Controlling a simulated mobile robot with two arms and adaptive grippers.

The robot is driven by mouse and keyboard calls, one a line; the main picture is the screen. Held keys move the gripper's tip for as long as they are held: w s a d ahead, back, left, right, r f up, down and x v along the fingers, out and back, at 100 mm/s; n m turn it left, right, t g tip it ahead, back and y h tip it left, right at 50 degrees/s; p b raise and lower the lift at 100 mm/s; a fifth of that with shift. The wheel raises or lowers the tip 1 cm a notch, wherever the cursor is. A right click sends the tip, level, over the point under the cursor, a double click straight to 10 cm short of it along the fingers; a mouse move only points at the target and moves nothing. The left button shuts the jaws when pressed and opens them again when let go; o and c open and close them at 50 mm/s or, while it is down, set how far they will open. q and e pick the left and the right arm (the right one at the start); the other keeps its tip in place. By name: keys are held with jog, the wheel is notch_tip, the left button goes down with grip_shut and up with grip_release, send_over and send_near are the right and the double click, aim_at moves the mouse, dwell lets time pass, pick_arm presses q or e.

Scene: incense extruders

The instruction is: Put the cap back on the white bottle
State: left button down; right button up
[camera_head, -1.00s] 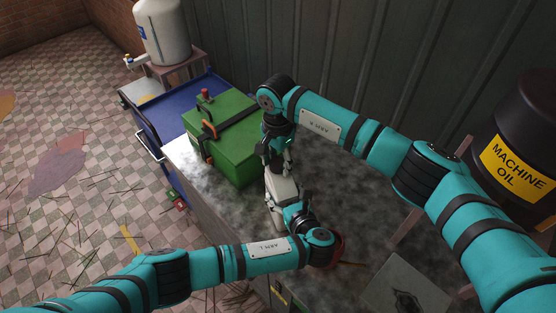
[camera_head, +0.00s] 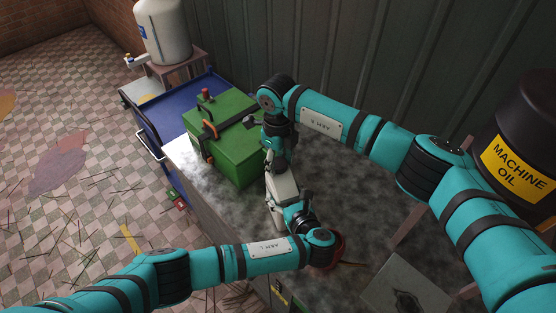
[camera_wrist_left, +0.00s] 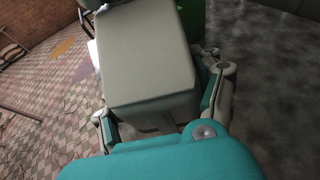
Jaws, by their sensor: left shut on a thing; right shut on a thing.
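The white bottle (camera_head: 283,193) stands near the front of the workbench, beside the green box. It fills the middle of the left wrist view (camera_wrist_left: 150,72) as a pale, boxy body. My left gripper (camera_head: 286,209) is shut on it, with one finger on each side in the left wrist view. My right gripper (camera_head: 279,166) points down from above, at the bottle's top, and is shut. The cap is hidden between its fingers and the bottle top; I cannot see whether it is seated on the neck.
A green box (camera_head: 232,158) with a dark strap stands just left of the bottle. A blue cart (camera_head: 186,106) and a white tank (camera_head: 163,30) are farther back left. A black machine oil drum (camera_head: 520,150) stands at the right. The grey bench top (camera_head: 345,205) is mostly free right of the bottle.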

jog(key=m, duration=0.5)
jog(key=shift+s+f, duration=0.15)
jog(key=o, duration=1.4)
jog(key=shift+r, duration=0.25)
notch_tip(320, 180, up, 12)
jog(key=shift+f, duration=0.15)
